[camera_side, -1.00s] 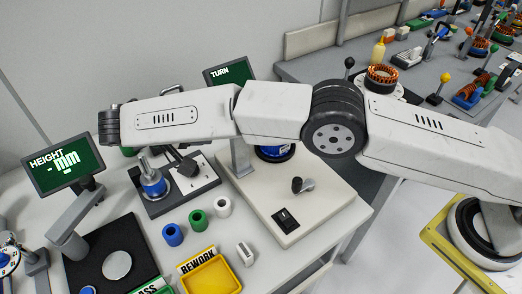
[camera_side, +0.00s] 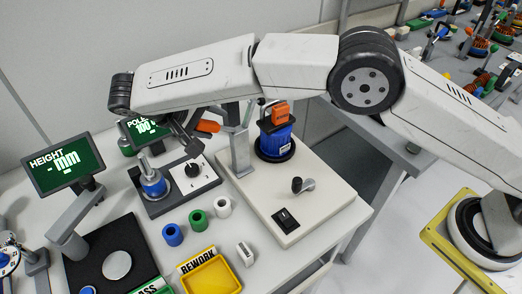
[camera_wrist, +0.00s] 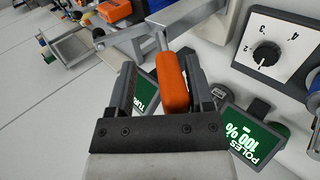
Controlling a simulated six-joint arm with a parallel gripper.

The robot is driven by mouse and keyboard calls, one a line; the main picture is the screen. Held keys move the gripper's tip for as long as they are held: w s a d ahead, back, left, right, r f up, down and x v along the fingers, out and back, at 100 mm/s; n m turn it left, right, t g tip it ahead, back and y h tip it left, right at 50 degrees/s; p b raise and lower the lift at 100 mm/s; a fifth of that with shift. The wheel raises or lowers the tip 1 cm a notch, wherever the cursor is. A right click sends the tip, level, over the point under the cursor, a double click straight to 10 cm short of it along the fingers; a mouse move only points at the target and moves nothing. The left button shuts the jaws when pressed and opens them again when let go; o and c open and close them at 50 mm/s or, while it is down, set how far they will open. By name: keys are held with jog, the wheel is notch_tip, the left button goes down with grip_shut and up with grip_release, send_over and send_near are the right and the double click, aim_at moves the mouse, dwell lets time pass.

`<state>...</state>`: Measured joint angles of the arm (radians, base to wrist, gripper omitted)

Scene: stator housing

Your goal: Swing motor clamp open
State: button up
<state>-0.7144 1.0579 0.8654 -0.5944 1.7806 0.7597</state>
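The blue motor (camera_side: 276,138) stands upright on the cream base (camera_side: 310,205), with an orange block (camera_side: 281,115) on top. A grey clamp post (camera_side: 240,150) stands just left of it. The clamp's orange handle (camera_side: 208,126) shows at the left, partly under my arm. In the wrist view, the orange handle (camera_wrist: 172,84) lies between the fingers of my gripper (camera_wrist: 158,65), close to the right finger with a clear gap to the left one. The gripper is open around it. A metal clamp arm (camera_wrist: 125,36) runs from the handle toward the orange block (camera_wrist: 115,10).
A dark fixture with a knob (camera_side: 192,170) and a blue part (camera_side: 153,185) sits left of the base. A POLES screen (camera_side: 147,128) is close behind my gripper. Coloured rings (camera_side: 197,217) and a yellow rework tray (camera_side: 212,275) lie in front.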

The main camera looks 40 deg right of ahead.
jog(key=shift+d+r+y, duration=0.45)
jog(key=shift+d+y, duration=0.2)
jog(key=shift+y, duration=0.5)
jog(key=shift+d+r+y, duration=0.45)
jog(key=shift+d+y, duration=0.2)
jog(key=shift+y, duration=0.5)
jog(key=d+y, duration=0.1)
jog(key=y, duration=0.2)
jog(key=d+y, duration=0.1)
jog(key=shift+d+r, duration=0.25)
jog(key=shift+d, duration=0.1)
notch_tip(320, 180, up, 8)
jog(key=s+d+f+t, duration=0.1)
jog(key=s+d+f, duration=0.5)
jog(key=d, duration=0.4)
jog(key=s+d+f+t+y, duration=0.1)
jog(key=s+d+f+t, duration=0.1)
jog(key=s+d+f, duration=0.4)
jog(key=shift+s+d+f, duration=0.3)
jog(key=shift+s+d, duration=0.95)
jog(key=shift+d, duration=0.75)
